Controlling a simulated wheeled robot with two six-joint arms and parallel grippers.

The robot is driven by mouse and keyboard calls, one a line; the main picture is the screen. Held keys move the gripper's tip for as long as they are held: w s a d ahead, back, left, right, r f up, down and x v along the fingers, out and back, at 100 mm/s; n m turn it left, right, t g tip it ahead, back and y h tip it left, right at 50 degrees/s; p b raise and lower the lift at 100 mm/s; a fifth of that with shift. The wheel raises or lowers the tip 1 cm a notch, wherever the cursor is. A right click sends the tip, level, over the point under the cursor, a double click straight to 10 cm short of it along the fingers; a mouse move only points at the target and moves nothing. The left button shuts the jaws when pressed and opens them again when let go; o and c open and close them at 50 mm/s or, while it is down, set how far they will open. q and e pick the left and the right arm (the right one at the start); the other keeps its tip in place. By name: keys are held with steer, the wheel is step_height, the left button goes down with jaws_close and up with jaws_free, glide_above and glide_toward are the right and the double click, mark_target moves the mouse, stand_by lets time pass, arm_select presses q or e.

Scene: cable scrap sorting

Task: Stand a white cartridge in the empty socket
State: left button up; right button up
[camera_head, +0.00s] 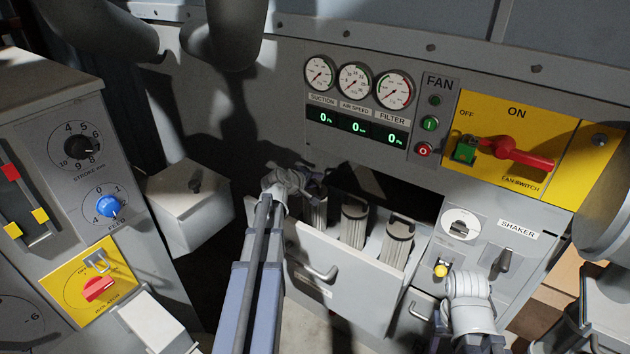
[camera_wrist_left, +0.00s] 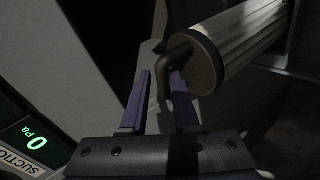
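Three pale pleated cartridges with dark end caps show in the open drawer (camera_head: 340,262): a left one (camera_head: 316,214), a middle one (camera_head: 353,226) and a right one (camera_head: 397,246). My left gripper (camera_head: 317,181) is at the top of the left one and partly hides it. In the left wrist view, a cartridge (camera_wrist_left: 240,45) shows close up, with a dark cap and a bent black handle (camera_wrist_left: 175,65). I cannot make out an empty socket. My right gripper's fingers are not visible.
The gauge panel (camera_head: 357,104) and yellow fan switch plate (camera_head: 545,135) are above the drawer. The shaker panel (camera_head: 485,240) is to its right, with my right wrist in front. A grey box (camera_head: 190,205) and control cabinet (camera_head: 60,160) stand left.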

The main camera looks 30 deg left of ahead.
arm_select(q)
steer(key=o, duration=0.3)
steer(key=p+v, duration=0.4)
steer(key=v, duration=0.4)
steer(key=shift+w, duration=0.1)
